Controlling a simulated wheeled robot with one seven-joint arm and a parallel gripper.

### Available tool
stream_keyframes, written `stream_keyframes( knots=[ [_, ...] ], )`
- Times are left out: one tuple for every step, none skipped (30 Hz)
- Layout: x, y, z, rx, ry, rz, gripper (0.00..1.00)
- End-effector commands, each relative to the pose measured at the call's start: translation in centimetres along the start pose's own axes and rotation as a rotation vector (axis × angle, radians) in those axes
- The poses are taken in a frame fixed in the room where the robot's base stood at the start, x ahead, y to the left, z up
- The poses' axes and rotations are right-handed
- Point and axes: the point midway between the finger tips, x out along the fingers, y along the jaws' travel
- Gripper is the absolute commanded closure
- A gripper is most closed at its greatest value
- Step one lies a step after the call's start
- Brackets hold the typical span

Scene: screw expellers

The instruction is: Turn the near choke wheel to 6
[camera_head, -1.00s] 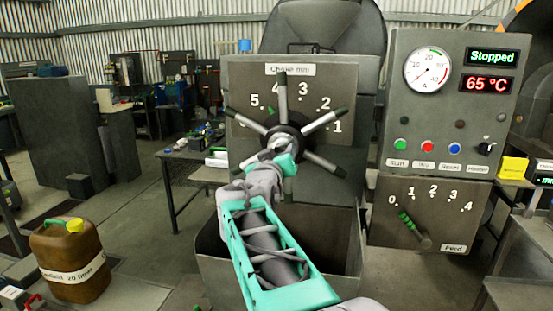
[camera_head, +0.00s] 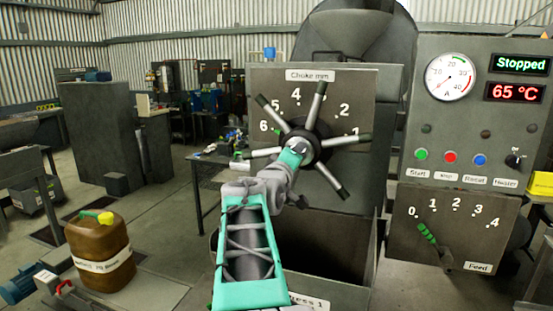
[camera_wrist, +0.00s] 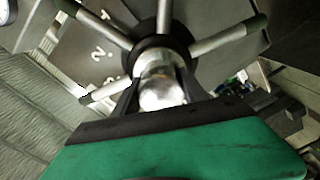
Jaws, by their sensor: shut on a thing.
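The choke wheel (camera_head: 318,110) is a dark hub with several silver spokes with dark tips, in front of a grey panel labelled "Choke mm" (camera_head: 310,75). Its dial numbers run from 1 at the right to 6 at the left. A small green pointer (camera_head: 278,130) sits right beside the 6 (camera_head: 263,126). My gripper (camera_head: 297,149) is at the wheel's centre. In the wrist view, the fingers of my gripper (camera_wrist: 160,92) are shut on the silver end of the wheel's hub (camera_wrist: 161,94), and spokes fan out behind it. My gripper hides part of the hub in the head view.
An open metal bin (camera_head: 330,250) stands below the wheel. At right are a control panel (camera_head: 470,120) reading "Stopped" and 65 °C, and a feed lever (camera_head: 432,240). A brown canister (camera_head: 100,255) stands at left. Open floor lies between it and the machine.

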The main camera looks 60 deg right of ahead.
Motion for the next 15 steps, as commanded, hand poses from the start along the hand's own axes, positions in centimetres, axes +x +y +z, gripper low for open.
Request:
stream_keyframes(
  knots=[
    [0.12, 0.1, 0.38, -0.008, -0.007, 0.001, 1.0],
    [0.17, 0.17, 0.52, -0.013, -0.01, 0.002, 1.0],
    [0.22, 0.25, 0.68, -0.018, -0.012, 0.003, 1.0],
    [0.25, 0.29, 0.76, -0.021, -0.014, 0.004, 1.0],
    [0.27, 0.33, 0.82, -0.023, -0.015, 0.005, 1.0],
    [0.28, 0.35, 0.86, -0.025, -0.016, 0.005, 1.0],
    [0.28, 0.36, 0.88, -0.025, -0.016, 0.005, 1.0],
    [0.29, 0.36, 0.88, -0.026, -0.016, 0.005, 1.0],
    [0.28, 0.36, 0.87, -0.026, -0.016, 0.005, 1.0],
    [0.28, 0.36, 0.87, -0.026, -0.016, 0.005, 1.0],
    [0.27, 0.36, 0.85, -0.026, -0.016, 0.005, 1.0],
    [0.27, 0.35, 0.84, -0.026, -0.015, 0.005, 1.0],
    [0.26, 0.35, 0.83, -0.026, -0.015, 0.005, 1.0],
    [0.26, 0.34, 0.82, -0.026, -0.015, 0.005, 1.0],
    [0.25, 0.34, 0.8, -0.025, -0.015, 0.005, 1.0]
  ],
)
